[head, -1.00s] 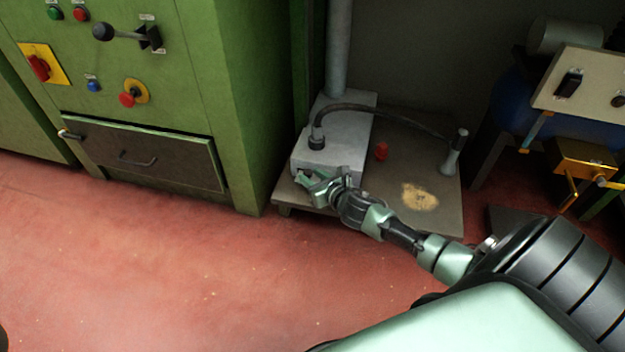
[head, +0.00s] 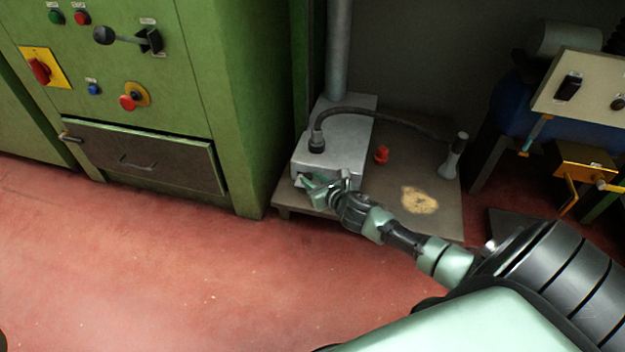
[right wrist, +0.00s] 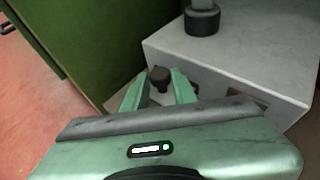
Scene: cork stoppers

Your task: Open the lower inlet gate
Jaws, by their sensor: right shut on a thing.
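A grey metal box (head: 335,158) stands on a low platform, with a pipe and a black hose on top. My right gripper (head: 309,183) is at the lower left of its front face. In the right wrist view, a dark knob (right wrist: 160,76) lies between the two green fingers of the right gripper (right wrist: 158,86), which are shut on it. The knob is beside the box's front face; what it is fixed to is hidden by the gripper. No label marks a lower inlet gate legibly. My left gripper is out of view.
The low platform (head: 395,200) carries a red cap (head: 382,154), a grey hose nozzle (head: 455,156) and a patch of cork dust (head: 420,200). A green machine cabinet (head: 235,120) stands close on the left. The red floor (head: 180,270) in front is clear.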

